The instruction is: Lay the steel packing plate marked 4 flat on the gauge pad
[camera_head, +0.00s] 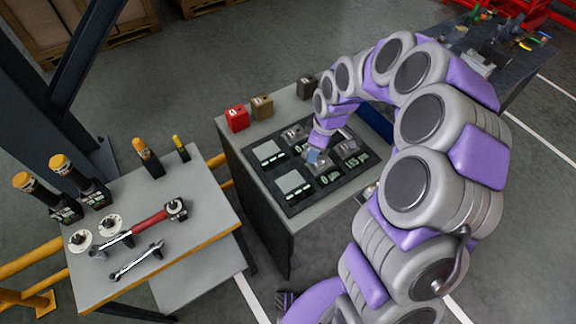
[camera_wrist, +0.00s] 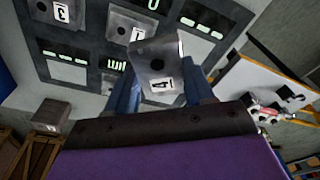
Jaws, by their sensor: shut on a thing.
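The steel packing plate marked 4 (camera_wrist: 158,65) is a grey metal plate with a dark hole, its number facing the wrist camera. My gripper (camera_wrist: 162,88) is shut on it, with a blue finger on either side. The plate is tilted and appears held above the dark gauge panel (camera_wrist: 90,50). In the head view my gripper (camera_head: 313,156) is over the middle of the panel (camera_head: 289,208), and the plate is hard to make out. Pale square pads (camera_head: 292,183) with lit readouts are set in the panel. I cannot tell which one is the gauge pad.
A plate marked 3 (camera_wrist: 62,14) and another plate (camera_wrist: 130,24) lie on the panel. Red (camera_head: 237,119), brown (camera_head: 262,107) and dark (camera_head: 306,87) blocks stand along the bench's back edge. A left table (camera_head: 200,215) holds tools.

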